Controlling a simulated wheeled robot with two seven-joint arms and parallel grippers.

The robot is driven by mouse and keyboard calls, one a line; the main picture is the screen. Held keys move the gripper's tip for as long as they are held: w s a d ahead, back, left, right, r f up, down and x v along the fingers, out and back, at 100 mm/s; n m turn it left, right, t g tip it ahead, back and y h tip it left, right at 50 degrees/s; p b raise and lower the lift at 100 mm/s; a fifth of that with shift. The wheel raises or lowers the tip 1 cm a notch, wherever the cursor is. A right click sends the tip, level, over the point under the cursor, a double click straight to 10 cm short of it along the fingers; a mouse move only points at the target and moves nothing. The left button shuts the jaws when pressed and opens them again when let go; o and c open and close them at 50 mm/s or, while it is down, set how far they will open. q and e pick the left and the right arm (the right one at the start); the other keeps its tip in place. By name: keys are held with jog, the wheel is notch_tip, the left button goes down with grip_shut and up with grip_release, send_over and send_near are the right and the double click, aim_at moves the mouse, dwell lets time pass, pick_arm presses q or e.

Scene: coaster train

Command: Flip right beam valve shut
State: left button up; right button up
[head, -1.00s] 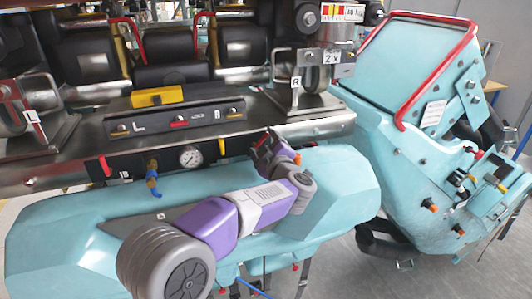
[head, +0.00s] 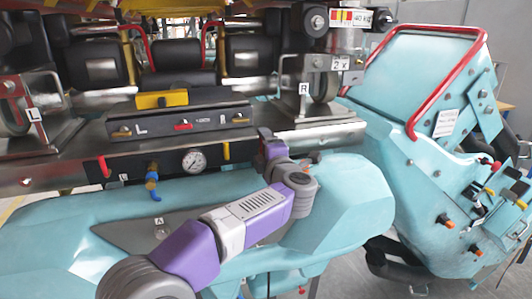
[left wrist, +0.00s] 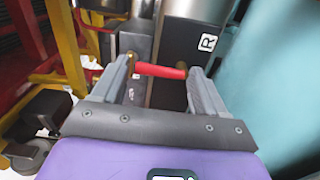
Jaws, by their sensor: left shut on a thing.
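My left gripper (head: 270,143) is at the front edge of the metal beam (head: 345,130), right of the round gauge (head: 195,160) and below the R label (head: 304,88). In the left wrist view its two fingers (left wrist: 160,80) are shut on a short red handle (left wrist: 160,71), one finger at each end. This handle lies nearly level in that picture, with the R label beyond it. In the head view the gripper hides it. At the beam's left part a similar red handle (head: 104,166) stands upright. My right gripper is not in view.
A yellow handle (head: 226,149) stands between the gauge and my left gripper. A blue valve (head: 152,180) hangs left of the gauge. A lever panel (head: 180,122) lies above the beam edge. A turquoise body (head: 350,195) is below, and a tilted turquoise unit (head: 425,85) stands at right.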

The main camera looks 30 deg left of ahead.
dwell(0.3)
pick_arm(q)
jog(key=o, duration=0.8)
jog(key=shift+s, duration=0.1)
jog(key=b+v, duration=0.1)
jog(key=v, duration=0.6)
jog(key=shift+s+d, duration=0.15)
jog(key=shift+s, duration=0.05)
